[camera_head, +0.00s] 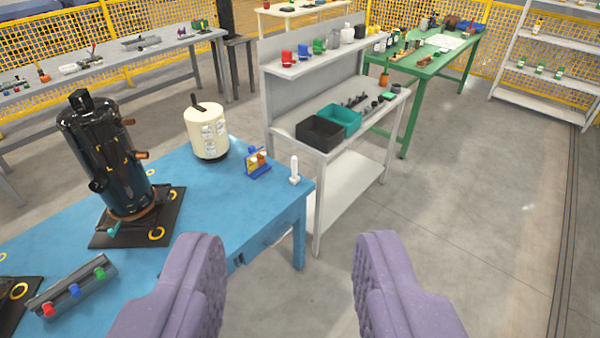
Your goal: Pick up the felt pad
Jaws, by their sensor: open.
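My gripper (290,262) shows as two purple padded fingers at the bottom of the picture. They are wide apart, with nothing between them. Grey floor and the near corner of the blue table (215,195) show behind and beside them. I cannot pick out the felt pad with certainty in this view. Small items on the grey workbench and the green table are too small to tell apart.
The blue table holds a black compressor (105,160), a cream canister (206,132), a blue stand (257,163), a white upright piece (294,170) and a button box (72,290). A grey workbench (345,150) carries bins. The right floor is clear.

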